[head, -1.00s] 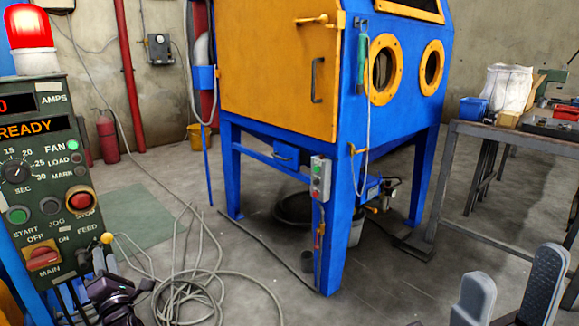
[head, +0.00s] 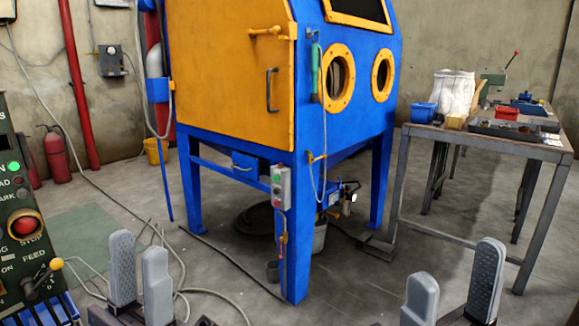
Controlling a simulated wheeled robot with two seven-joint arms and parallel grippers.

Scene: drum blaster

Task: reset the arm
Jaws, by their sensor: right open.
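My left gripper (head: 139,250) is at the lower left of the head view, its two grey fingers pointing up. My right gripper (head: 454,264) is at the lower right, fingers up, open and empty. Both stand low in front of the blast cabinet, over the floor in the picture. The rest of both arms is mostly out of frame.
A blue blast cabinet (head: 310,190) with an orange door (head: 228,70) stands ahead. A control panel (head: 22,225) is at the left edge, near my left gripper. A metal table (head: 478,139) with several items stands at the right. A hose (head: 215,297) lies on the floor.

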